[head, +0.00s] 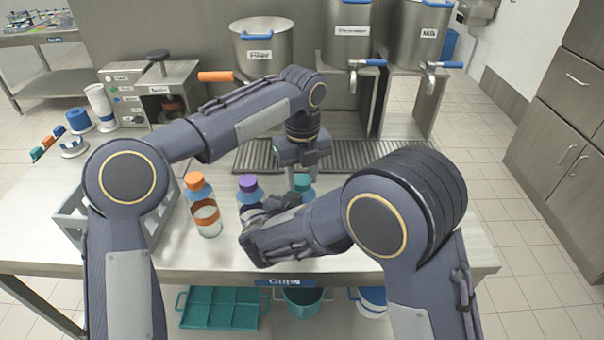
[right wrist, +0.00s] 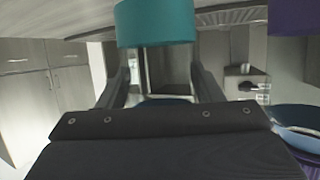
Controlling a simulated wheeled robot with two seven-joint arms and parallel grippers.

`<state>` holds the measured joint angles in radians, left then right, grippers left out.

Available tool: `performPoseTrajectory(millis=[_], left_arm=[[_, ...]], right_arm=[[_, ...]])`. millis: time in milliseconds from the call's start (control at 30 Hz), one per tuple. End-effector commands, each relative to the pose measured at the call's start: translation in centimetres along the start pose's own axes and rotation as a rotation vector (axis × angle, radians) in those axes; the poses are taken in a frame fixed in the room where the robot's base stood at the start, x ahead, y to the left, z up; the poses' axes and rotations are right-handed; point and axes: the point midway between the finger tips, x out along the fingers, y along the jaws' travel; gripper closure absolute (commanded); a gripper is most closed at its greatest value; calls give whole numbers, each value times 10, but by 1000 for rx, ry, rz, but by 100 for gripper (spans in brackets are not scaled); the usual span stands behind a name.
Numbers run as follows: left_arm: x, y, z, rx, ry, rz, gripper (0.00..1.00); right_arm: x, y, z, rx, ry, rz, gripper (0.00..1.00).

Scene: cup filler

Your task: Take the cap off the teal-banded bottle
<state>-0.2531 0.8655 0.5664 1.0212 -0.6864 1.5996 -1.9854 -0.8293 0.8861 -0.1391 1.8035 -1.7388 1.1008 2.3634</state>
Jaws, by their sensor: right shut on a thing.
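The teal-banded bottle (head: 309,194) stands on the table, mostly hidden behind my right arm in the head view. Its teal cap (head: 303,181) shows at the top. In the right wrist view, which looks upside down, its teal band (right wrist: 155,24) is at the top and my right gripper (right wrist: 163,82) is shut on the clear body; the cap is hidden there. In the head view my right gripper is low beside the bottles. My left gripper (head: 301,163) points down right over the teal cap; its fingers are too small to tell whether they are open or touching it.
A purple-capped bottle (head: 249,188) stands close left of the teal one, and an orange-capped bottle (head: 204,208) farther left. A grey crate (head: 70,222) is at the left. A drain grate (head: 375,155) and steel pots (head: 262,50) stand behind. The table's right end is clear.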

Motion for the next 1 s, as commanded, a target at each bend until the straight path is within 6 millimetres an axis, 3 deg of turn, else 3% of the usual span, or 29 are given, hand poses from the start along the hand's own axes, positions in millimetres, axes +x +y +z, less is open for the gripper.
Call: performPoseTrajectory(millis=[200, 333, 1000], left_arm=[[0, 0, 0, -29, 0, 0, 91], [0, 0, 0, -228, -2, 2, 91], [-2, 0, 0, -2074, -4, -4, 92]], right_arm=[[0, 0, 0, 0, 0, 0, 100], [0, 0, 0, 0, 0, 0, 100], [0, 0, 0, 0, 0, 0, 100]])
